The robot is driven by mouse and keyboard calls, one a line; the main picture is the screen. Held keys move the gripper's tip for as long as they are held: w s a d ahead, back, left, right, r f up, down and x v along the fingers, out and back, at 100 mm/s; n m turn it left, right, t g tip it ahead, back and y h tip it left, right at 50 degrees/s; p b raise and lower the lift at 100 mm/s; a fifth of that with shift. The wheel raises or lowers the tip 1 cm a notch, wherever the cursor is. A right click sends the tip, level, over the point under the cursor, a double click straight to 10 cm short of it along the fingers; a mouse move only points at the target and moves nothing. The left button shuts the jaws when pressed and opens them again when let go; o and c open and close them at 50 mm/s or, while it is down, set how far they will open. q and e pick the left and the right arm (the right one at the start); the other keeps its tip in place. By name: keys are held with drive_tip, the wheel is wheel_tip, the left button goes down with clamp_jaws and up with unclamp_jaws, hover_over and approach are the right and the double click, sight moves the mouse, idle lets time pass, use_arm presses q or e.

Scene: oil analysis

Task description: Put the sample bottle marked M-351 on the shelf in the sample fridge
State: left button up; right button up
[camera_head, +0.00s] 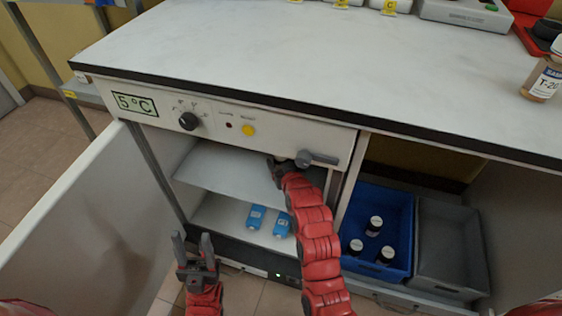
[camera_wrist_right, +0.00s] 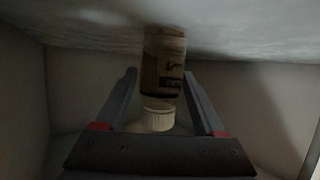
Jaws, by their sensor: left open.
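The fridge (camera_head: 220,125) has an upper shelf (camera_head: 225,168). My left gripper (camera_head: 192,244) is open and empty in front of the fridge.
The fridge door (camera_head: 85,215) stands open at left. Blue packs (camera_head: 256,217) lie on the fridge floor. At right are a blue crate (camera_head: 400,210) with dark bottles and an empty grey crate (camera_head: 450,245). Another labelled bottle (camera_head: 543,80) stands on the countertop (camera_head: 300,60).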

drive_tip(key=shift+o, duration=0.9)
drive_tip(key=shift+r, duration=0.1)
drive_tip(key=shift+s+r, duration=0.15)
drive_tip(key=p+v, duration=0.2)
drive_tip(key=v, duration=0.5)
drive_tip(key=shift+s, duration=0.1)
